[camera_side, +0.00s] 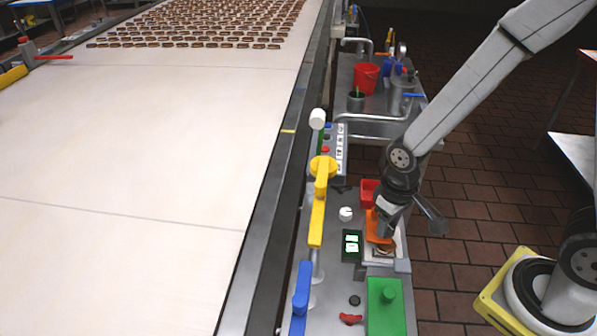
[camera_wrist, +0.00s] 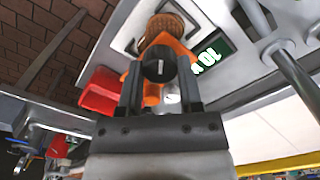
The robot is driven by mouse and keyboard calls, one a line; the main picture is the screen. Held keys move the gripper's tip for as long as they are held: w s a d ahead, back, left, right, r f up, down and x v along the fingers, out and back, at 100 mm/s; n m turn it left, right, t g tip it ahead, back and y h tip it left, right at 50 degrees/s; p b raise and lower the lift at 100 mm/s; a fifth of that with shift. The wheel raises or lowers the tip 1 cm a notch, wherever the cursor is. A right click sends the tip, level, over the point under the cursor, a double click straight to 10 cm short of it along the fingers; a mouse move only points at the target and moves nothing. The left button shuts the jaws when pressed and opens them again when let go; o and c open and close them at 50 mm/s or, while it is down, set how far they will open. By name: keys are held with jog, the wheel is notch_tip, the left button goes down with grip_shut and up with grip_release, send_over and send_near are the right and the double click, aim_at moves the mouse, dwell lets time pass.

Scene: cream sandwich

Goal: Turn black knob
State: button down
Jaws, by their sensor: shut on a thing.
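The black knob (camera_wrist: 159,62) shows in the wrist view as a dark round face with a short white mark. It sits between the two fingertips of my gripper (camera_wrist: 160,80), which is shut on it. An orange part (camera_wrist: 182,52) lies behind the knob, with a brown biscuit (camera_wrist: 172,27) beyond it. In the side view my gripper (camera_side: 384,230) points down at the orange part (camera_side: 374,222) on the bench. The gripper and arm hide the knob there.
A white knob (camera_side: 346,213) and a green lit display (camera_side: 352,245) lie left of my gripper. A red bin (camera_side: 369,190) stands behind it. A yellow lever (camera_side: 318,215), a blue lever (camera_side: 301,290) and a green block (camera_side: 386,305) are nearby. A wide conveyor (camera_side: 150,180) fills the left.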

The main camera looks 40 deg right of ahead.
jog(key=shift+m, duration=0.9)
jog(key=c, duration=0.5)
grip_release()
jog(key=shift+c, duration=0.2)
jog(key=shift+r, duration=0.15)
jog(key=shift+r, duration=3.75)
jog(key=shift+d, duration=0.1)
